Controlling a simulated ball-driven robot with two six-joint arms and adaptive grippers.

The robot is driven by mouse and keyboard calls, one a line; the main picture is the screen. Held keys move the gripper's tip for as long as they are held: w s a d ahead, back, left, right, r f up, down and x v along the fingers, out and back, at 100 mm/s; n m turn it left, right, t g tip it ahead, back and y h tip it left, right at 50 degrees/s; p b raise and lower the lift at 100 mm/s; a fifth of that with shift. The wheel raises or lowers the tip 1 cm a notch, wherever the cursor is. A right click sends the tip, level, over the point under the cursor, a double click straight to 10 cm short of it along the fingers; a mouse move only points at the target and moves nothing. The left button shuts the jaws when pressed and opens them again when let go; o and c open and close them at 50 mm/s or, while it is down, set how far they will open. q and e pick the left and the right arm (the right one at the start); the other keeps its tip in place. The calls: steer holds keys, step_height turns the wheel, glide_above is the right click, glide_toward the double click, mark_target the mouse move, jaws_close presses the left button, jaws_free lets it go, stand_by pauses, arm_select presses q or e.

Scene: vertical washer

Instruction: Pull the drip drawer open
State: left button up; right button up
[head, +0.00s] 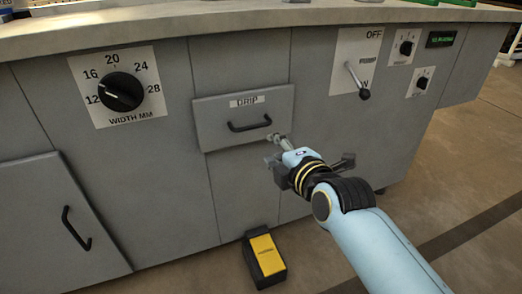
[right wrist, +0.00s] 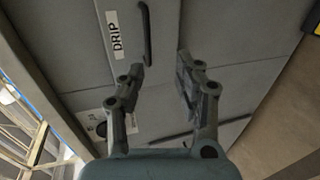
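The drip drawer (head: 212,126) is a grey front panel in the cabinet face, with a white label and a black bar handle (head: 249,123). It looks shut. The right wrist view shows the label "DRIP" (right wrist: 114,34) and the dark handle (right wrist: 147,35) beyond the fingertips. My right gripper (head: 278,139) is just to the right of and below the handle in the head view. Its fingers stand apart in the right wrist view (right wrist: 160,68), with nothing between them. The handle lies ahead of the gap, apart from the fingers as far as I can tell. My left gripper is not in view.
Left of the drawer is a black width dial (head: 121,92). To the right is a lever switch (head: 357,80) with small knobs beyond it. A cabinet door with a black handle (head: 76,229) is lower left. A yellow-topped pedal (head: 265,256) stands on the floor below.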

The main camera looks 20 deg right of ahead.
mark_target(255, 127)
steer(key=shift+t, duration=0.4)
steer(key=b+x, duration=0.1)
steer(key=x, duration=0.3)
steer(key=b+x, duration=0.2)
steer(key=x, duration=0.2)
steer(key=r+b+x, duration=0.1)
steer(key=b+x, duration=0.1)
steer(key=x, duration=0.2)
steer(key=shift+w+a, duration=0.1)
steer(key=shift+a, duration=0.05)
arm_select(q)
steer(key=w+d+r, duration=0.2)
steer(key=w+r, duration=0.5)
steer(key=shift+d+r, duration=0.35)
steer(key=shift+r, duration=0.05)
arm_select(e)
steer(key=shift+w+r, duration=0.1)
steer(key=shift+w, duration=0.15)
jaws_close()
